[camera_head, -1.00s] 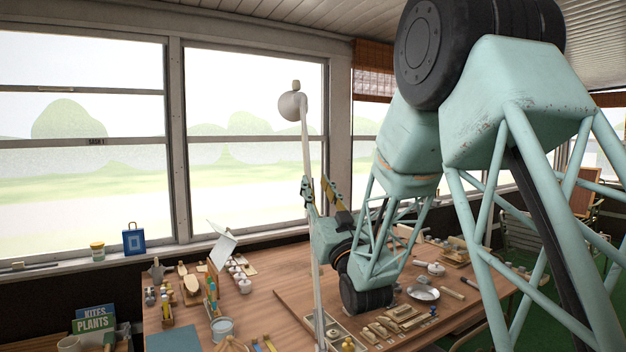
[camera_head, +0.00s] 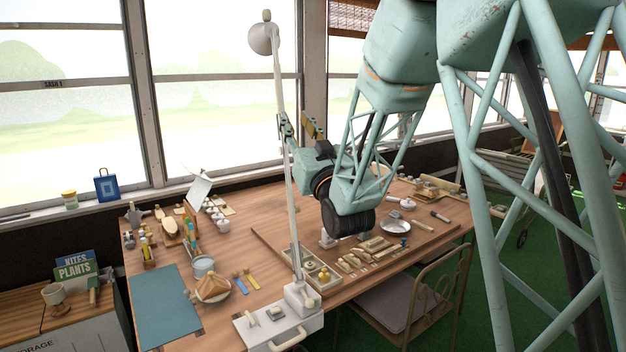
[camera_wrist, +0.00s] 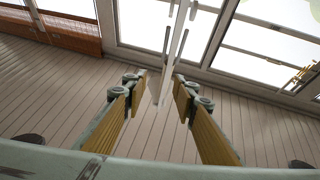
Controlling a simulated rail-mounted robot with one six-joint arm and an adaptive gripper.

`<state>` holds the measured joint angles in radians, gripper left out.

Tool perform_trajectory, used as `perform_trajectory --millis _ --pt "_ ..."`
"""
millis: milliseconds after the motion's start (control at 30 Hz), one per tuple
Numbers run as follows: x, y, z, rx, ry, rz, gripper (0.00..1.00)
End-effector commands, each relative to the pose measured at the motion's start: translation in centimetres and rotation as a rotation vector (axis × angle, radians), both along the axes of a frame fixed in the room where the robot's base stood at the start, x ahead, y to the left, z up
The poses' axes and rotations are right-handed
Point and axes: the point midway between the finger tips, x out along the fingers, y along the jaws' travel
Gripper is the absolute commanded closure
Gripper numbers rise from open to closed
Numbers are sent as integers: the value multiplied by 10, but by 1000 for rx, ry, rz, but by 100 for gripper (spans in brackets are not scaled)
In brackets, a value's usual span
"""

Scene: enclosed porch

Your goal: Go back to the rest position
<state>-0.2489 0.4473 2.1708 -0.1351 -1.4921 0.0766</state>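My gripper (camera_head: 300,128) is raised above the wooden table (camera_head: 265,225), close to the tall white lamp stem (camera_head: 291,185) in the head view. Its fingers point up and toward the windows. In the wrist view my gripper (camera_wrist: 158,85) has its two yellow-padded fingers spread apart with nothing held between them. The pale lamp stem also shows in the wrist view (camera_wrist: 172,60), just past the fingertips. I cannot tell whether the stem touches a finger.
A chair (camera_head: 405,310) stands at the front. Windows line the back. The air above the table's left side is clear.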

Motion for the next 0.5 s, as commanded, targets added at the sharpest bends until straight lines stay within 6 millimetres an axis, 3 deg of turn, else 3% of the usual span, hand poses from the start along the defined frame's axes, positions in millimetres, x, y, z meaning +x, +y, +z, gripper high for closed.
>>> perform_trajectory --millis 500 --pt "-18 -53 -1 -100 251 -90 74"
